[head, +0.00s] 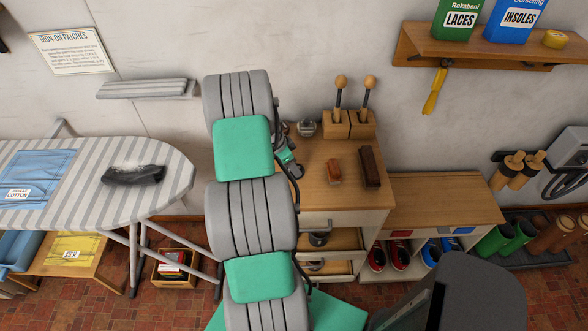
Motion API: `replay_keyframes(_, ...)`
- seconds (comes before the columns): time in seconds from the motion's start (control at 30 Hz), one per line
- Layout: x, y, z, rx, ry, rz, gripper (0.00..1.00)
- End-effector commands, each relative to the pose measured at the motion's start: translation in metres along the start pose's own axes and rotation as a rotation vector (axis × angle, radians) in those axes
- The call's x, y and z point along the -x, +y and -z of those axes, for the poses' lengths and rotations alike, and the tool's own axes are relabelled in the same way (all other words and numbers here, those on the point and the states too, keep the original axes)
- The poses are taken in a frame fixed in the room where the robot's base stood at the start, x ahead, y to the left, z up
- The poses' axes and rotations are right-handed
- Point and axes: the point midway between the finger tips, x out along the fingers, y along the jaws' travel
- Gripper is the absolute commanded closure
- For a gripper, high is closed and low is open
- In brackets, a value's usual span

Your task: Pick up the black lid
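I cannot pick out the black lid with certainty. A small round tin or jar (306,128) with a greyish top stands at the back left of the wooden cabinet top (330,155). A small dark-topped round container (318,239) sits in the cabinet's open upper drawer, and another round item (315,265) is lower down, partly hidden. My gripper (291,168) is over the left edge of the cabinet top, mostly hidden behind my own arm. Its fingers are too small and covered to show whether they are open or hold anything.
Two brushes (334,171) (370,166) lie on the cabinet top, with a wooden holder (349,124) behind them. A lower shoe bench (430,200) stands right. A striped ironing board (100,182) bearing a dark object (133,176) is left. A wall shelf (480,45) hangs upper right.

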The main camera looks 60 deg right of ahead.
Motion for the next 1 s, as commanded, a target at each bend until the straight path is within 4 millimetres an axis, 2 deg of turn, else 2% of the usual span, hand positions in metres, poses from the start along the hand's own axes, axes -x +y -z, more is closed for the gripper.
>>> replay_keyframes(0.07, 0.0001, 0.0001, -0.0001, 0.0, 0.0, 0.0, 0.61)
replay_keyframes(0.53, 0.0005, 0.0001, -0.0003, 0.001, 0.0, 0.0, 0.99)
replay_keyframes(1.0, 0.0014, -0.0002, 0.0001, 0.001, 0.0, 0.0, 1.0)
